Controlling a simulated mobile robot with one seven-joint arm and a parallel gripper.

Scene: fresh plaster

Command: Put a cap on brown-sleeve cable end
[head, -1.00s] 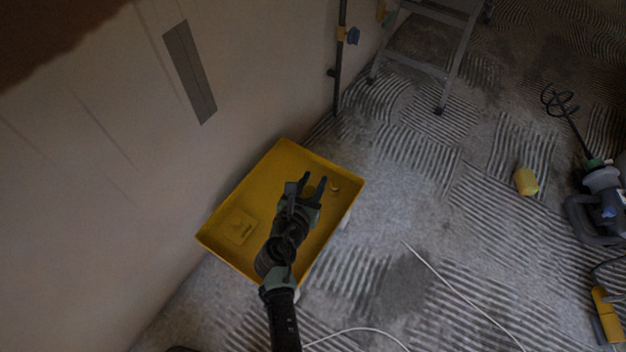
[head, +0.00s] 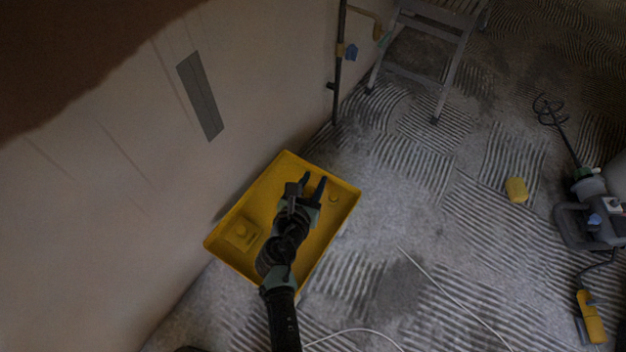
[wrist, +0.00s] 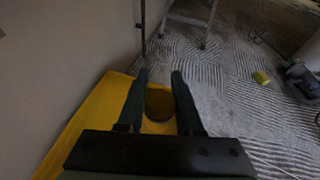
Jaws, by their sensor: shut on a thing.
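My gripper (head: 313,186) is above the yellow tray (head: 222,250), its fingers pointing away from me. In the wrist view, my gripper (wrist: 160,88) has a dark yellow round thing (wrist: 159,104) between its fingers. It looks like a cap, but it is in shadow and I cannot make out its details. I cannot make out a brown-sleeve cable end in either view.
The tray stands on the ridged floor against the plastered wall. A grey strip (head: 201,97) is on the wall. A pipe with a blue valve (head: 351,52) and a stepladder (head: 436,70) stand behind. A mixer (head: 592,208) and yellow block (head: 516,190) lie right. A white cable (head: 455,293) crosses the floor.

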